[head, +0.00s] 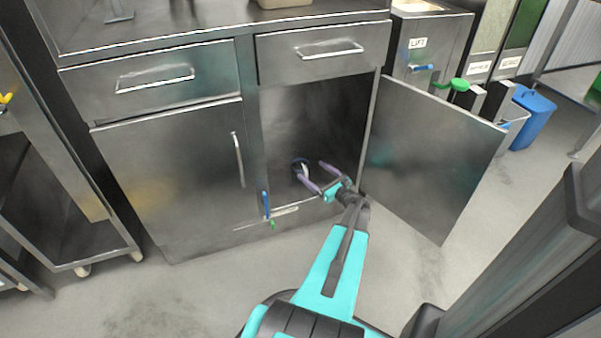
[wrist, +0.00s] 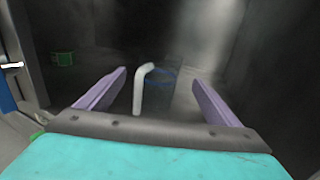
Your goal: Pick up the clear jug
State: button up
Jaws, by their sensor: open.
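The clear jug (wrist: 160,75) stands inside the open cabinet, with a faint blue rim and a pale bent handle (wrist: 140,90) facing me. In the head view the jug (head: 299,164) is small and partly hidden by a finger. My gripper (head: 311,167) reaches through the cabinet opening with its two purple fingers apart. In the wrist view my gripper (wrist: 159,82) is open and empty, and the jug and handle appear between the fingers, the handle nearer the left one. I cannot tell whether the fingers touch the jug.
The open cabinet door (head: 430,150) stands to the right of my arm. A closed door (head: 175,180) is on the left, with drawers above. A blue-handled item (head: 266,204) is at the opening's left edge. A green-outlined object (wrist: 64,59) shows faintly at left in the wrist view.

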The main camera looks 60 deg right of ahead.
aim_at(307, 167)
jog(key=shift+x, duration=1.4)
jog(key=shift+w+d+f+b, duration=0.1)
jog(key=shift+w+b, duration=0.3)
jog(key=shift+b, duration=0.05)
jog(key=shift+w+d+f+b, duration=0.1)
jog(key=shift+w+f+b, duration=0.05)
jog(key=shift+w+b, duration=0.25)
jog(key=b+x, duration=0.1)
jog(key=x, duration=0.1)
jog(key=shift+w+d, duration=0.1)
jog(key=shift+w, duration=0.25)
jog(key=shift+w+d+r, duration=0.1)
jog(key=shift+w, duration=0.3)
